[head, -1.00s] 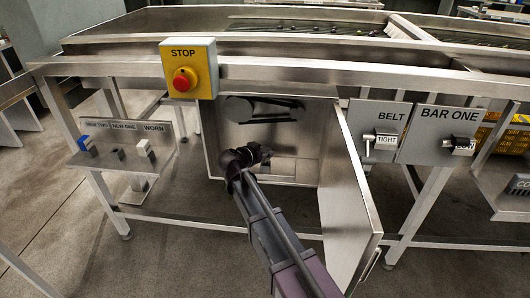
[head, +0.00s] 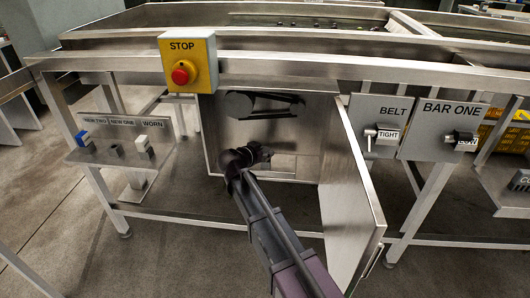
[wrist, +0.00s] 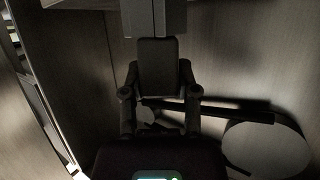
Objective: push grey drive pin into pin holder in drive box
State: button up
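The drive box (head: 212,140) stands open under the sizer frame, its door (head: 350,190) swung out to the right. Inside, a dark belt on a pulley (head: 240,106) runs along the upper back wall; the pulley also shows in the wrist view (wrist: 265,148). My gripper (head: 262,154) reaches into the lower part of the box. In the wrist view, a grey block (wrist: 138,20) lies straight ahead of my gripper's dark parts; I cannot tell whether it is the pin, the holder or the fingertips. I cannot make out the grey drive pin or pin holder. The finger opening is unclear.
A yellow STOP box with a red button (head: 180,73) hangs above the box's left side. A shelf (head: 110,158) with small blue, dark and white blocks is at left. BELT (head: 383,135) and BAR ONE (head: 442,137) lever panels are at right, behind the open door.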

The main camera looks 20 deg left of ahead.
aim_at(265, 150)
jog(key=o, duration=0.4)
jog(key=shift+r, duration=0.15)
notch_tip(265, 150, up, 9)
jog(key=p, duration=0.9)
jog(key=shift+r+p, duration=0.2)
jog(key=shift+p, duration=0.2)
dwell(0.9)
